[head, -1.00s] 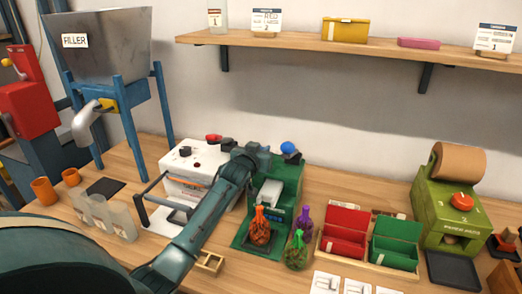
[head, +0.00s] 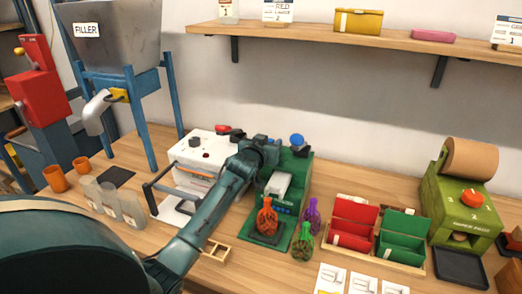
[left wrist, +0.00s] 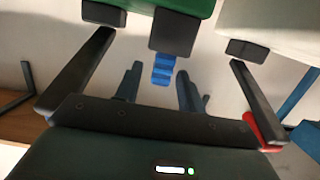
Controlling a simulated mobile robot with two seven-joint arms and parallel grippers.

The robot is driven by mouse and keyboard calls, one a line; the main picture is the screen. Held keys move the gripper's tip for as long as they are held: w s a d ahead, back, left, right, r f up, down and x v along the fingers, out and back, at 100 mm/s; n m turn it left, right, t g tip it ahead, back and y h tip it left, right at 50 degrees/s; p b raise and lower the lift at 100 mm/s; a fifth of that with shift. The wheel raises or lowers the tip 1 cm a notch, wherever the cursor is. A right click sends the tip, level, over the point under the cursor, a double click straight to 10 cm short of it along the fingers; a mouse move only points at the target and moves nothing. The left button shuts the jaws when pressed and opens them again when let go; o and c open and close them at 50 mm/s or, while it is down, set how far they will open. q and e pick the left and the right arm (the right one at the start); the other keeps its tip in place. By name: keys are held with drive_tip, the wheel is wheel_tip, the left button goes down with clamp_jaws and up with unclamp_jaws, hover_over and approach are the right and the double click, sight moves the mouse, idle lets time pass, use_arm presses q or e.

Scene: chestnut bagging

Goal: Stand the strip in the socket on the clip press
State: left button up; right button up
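The green clip press (head: 303,176) stands on the table in the head view, with a round blue top at its back. Its green body (left wrist: 190,8) shows at the top of the left wrist view. A ribbed blue piece, apparently the strip (left wrist: 162,69), shows past the edge of a black block (left wrist: 173,32) by the press. I cannot tell whether the strip stands in the socket. My left gripper (head: 270,150) is beside the back of the press. Its fingers (left wrist: 176,32) are wide apart, with the blue piece in the gap and not touched. My right gripper is out of view.
A white machine (head: 197,158) stands close left of the press, under my left arm. Orange and purple bags (head: 267,216) are at the press front. A red and green bin (head: 352,212) stands to the right. The shelf (head: 380,38) hangs behind.

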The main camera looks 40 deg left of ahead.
use_arm(q)
drive_tip(key=v, duration=1.1)
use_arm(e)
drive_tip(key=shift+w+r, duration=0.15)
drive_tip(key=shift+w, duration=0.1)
use_arm(q)
drive_tip(key=shift+r, duration=0.1)
